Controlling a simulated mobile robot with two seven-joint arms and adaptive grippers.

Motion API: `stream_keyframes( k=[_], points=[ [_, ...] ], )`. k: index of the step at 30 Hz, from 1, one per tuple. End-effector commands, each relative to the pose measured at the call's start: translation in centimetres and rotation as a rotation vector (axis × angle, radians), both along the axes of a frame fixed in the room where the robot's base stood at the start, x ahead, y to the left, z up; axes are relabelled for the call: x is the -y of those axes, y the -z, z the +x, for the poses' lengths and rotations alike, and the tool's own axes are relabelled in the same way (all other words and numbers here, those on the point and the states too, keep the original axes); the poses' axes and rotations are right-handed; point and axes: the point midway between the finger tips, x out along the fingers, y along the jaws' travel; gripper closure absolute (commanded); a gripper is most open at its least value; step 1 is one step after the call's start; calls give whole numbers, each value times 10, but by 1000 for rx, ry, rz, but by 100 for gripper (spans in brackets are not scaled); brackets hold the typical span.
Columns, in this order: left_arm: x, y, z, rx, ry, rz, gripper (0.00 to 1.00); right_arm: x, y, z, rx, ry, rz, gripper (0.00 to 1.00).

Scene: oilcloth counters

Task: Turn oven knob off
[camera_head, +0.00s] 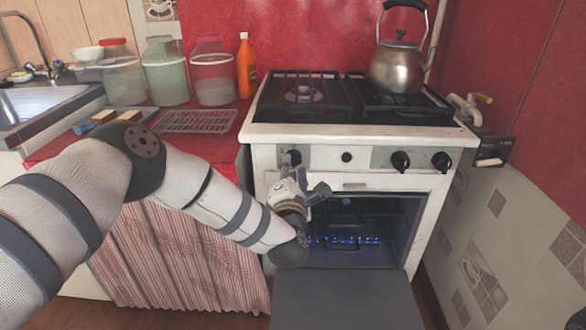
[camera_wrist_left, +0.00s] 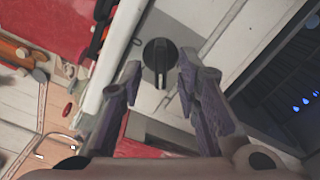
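The white gas oven (camera_head: 350,185) stands against the red wall with its door (camera_head: 345,300) hanging open. Small blue flames (camera_head: 345,240) burn inside the oven. Several black knobs sit on its front panel: a left knob (camera_head: 292,158), a small middle one (camera_head: 346,157) and right ones (camera_head: 400,161) and (camera_head: 442,162). My left gripper (camera_head: 308,190) is just below the left knob. In the left wrist view, a black knob (camera_wrist_left: 160,55) lies ahead of and between the open fingers of my left gripper (camera_wrist_left: 160,85); contact is not visible. My right gripper is not in view.
A kettle (camera_head: 398,65) stands on the stove's right rear. Jars (camera_head: 165,70), an orange bottle (camera_head: 246,68) and a rack (camera_head: 195,121) are on the left counter. The open door takes up floor room.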

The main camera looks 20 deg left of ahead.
Motion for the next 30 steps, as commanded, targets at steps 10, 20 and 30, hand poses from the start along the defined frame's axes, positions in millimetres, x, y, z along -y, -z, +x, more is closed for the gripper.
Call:
stream_keyframes(
  k=[10, 20, 30],
  points=[
    [-4, 0, 18, -1, 3, 2, 70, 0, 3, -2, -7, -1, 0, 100],
    [-4, 0, 18, -2, 2, 2, 100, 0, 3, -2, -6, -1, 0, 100],
    [-4, -1, 18, -15, 2, 52, 100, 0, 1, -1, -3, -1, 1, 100]
  ],
)
